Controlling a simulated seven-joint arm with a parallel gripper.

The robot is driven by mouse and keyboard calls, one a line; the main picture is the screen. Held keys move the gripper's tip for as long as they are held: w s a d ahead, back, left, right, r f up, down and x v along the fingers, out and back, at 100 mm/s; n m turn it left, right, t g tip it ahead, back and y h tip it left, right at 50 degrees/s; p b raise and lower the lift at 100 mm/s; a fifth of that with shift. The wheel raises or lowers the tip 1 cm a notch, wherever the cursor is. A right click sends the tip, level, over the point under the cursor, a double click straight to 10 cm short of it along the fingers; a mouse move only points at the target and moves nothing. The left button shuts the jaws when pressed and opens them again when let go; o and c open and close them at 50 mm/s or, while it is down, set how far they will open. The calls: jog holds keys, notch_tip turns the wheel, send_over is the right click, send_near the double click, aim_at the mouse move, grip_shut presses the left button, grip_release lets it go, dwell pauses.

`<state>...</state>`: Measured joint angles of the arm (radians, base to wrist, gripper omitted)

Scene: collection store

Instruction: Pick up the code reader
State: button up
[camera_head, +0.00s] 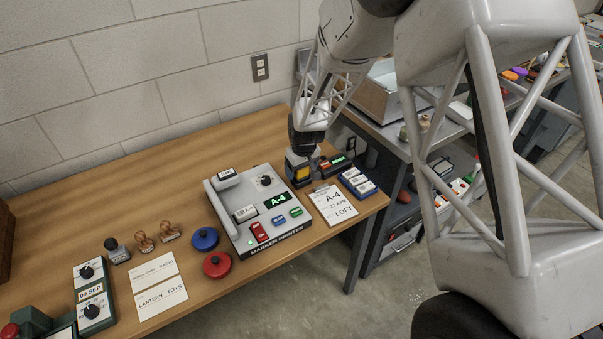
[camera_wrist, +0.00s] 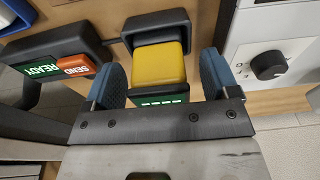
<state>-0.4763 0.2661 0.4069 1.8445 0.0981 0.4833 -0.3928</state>
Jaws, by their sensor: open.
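The code reader, a dark device with a yellow block (camera_head: 302,174), stands at the back right of the table, partly hidden under my gripper. In the wrist view the yellow block (camera_wrist: 157,64) has a dark grey part beyond it and a green strip on the near side. My gripper (camera_wrist: 162,78) is open, with one blue-padded finger on each side of the yellow block. Its tips look close to the block; I cannot tell whether they touch. In the head view my gripper (camera_head: 304,150) points down from above, its fingertips mostly hidden.
The dark base with SEND and READY labels (camera_wrist: 58,60) sits close left of the reader in the wrist view. The marker printer (camera_head: 262,212) stands close by. A clipboard (camera_head: 332,204) and blue label blocks (camera_head: 358,182) lie near the table's right edge.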

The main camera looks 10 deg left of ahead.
dwell(0.5)
jog(key=c, duration=1)
jog(key=shift+r, duration=5)
